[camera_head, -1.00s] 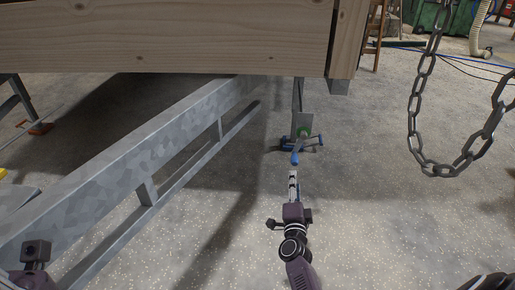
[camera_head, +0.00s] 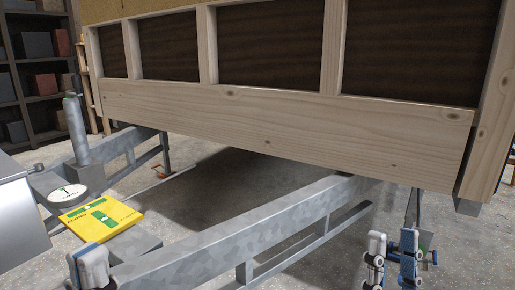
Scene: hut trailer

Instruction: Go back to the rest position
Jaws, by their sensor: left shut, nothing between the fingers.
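My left gripper (camera_head: 90,265) shows only as its white and blue fingertips at the bottom left edge. It is shut and empty, in front of the metal trailer frame. My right gripper (camera_head: 392,258) rises from the bottom edge, right of centre, with its white and blue fingers upright and apart. It is open, with nothing seen between the fingers. The arms behind both grippers are out of view.
The hut's wooden wall (camera_head: 290,125) spans the upper middle and right. The galvanised trailer beam (camera_head: 215,240) runs diagonally below it. A yellow and green box (camera_head: 103,217) lies at left near a round gauge (camera_head: 67,193). Shelving (camera_head: 35,80) stands behind at left.

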